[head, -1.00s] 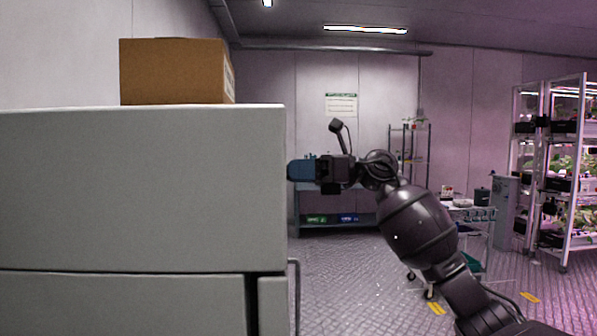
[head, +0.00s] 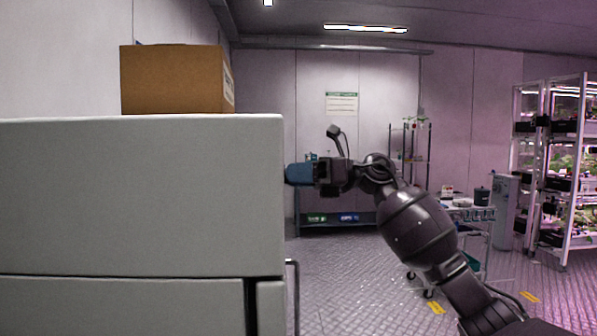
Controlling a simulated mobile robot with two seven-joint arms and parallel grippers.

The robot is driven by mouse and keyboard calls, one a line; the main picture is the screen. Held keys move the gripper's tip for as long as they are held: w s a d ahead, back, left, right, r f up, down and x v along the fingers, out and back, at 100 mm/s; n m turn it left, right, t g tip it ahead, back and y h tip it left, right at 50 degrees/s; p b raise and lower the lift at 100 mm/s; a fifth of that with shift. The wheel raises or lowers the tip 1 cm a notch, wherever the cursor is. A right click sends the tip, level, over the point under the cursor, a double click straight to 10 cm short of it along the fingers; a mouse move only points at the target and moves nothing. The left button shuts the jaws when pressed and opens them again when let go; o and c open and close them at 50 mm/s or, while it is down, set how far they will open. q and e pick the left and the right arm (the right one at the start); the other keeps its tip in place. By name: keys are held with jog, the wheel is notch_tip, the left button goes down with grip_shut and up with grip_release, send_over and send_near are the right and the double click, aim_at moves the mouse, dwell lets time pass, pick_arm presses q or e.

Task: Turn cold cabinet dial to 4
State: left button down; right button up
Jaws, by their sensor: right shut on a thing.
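The cold cabinet (head: 130,197) is a large pale grey box that fills the left of the head view. My right gripper (head: 300,174) is at the cabinet's right-hand side, near its upper part, with its blue fingers pointing left against that face. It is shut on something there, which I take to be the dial. The dial itself and its numbers are hidden, because that face is turned away from the view. My left gripper is not in view.
A cardboard box (head: 172,80) sits on top of the cabinet. A handle bar (head: 294,295) stands out at the cabinet's lower right. A cart (head: 470,215) and lit plant racks (head: 565,170) stand at the right. The tiled floor between is mostly clear.

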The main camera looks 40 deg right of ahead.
jog(key=shift+m+p, duration=3.05)
jog(key=shift+m, duration=0.35)
jog(key=o, duration=0.9)
jog(key=shift+o, duration=0.2)
jog(key=shift+d, duration=0.15)
